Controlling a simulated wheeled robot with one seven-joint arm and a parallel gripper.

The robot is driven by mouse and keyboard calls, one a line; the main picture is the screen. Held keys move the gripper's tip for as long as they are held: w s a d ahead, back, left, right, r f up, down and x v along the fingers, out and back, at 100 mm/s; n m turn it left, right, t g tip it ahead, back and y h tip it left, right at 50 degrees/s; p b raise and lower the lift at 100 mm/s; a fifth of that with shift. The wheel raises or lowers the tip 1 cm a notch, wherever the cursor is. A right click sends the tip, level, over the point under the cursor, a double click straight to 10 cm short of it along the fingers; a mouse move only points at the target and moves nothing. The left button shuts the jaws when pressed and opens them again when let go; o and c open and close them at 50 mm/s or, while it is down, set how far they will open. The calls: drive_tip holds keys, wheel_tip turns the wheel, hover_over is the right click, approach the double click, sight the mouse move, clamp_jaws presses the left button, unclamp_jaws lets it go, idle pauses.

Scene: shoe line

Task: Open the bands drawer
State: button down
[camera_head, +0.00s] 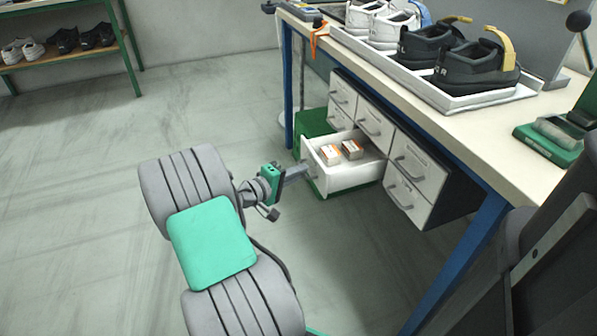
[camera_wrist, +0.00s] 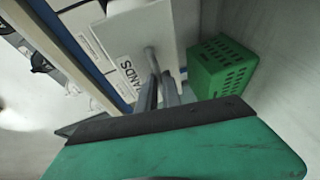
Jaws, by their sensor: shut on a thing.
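The bands drawer (camera_head: 356,177) is pulled out of the cabinet under the workbench, with its inside showing in the head view. Two small orange-and-white boxes (camera_head: 341,151) lie in it. In the wrist view its white front (camera_wrist: 132,42) carries a label reading "BANDS". My gripper (camera_head: 307,171) is at the drawer front, shut on the drawer handle (camera_wrist: 151,58). The fingers also show in the wrist view (camera_wrist: 165,88). The fingers partly hide the handle.
Closed drawers (camera_head: 418,166) sit beside and behind the open one. A green crate (camera_wrist: 222,66) stands on the floor near the drawer. The workbench (camera_head: 465,130) above bears a tray of shoes (camera_head: 455,100); its blue leg (camera_head: 462,255) stands at the right.

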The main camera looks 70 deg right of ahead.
drive_tip(key=c, duration=1.5)
unclamp_jaws()
drive_tip(key=p+v, duration=0.2)
drive_tip(key=v, duration=0.6)
drive_tip(key=shift+d, duration=0.1)
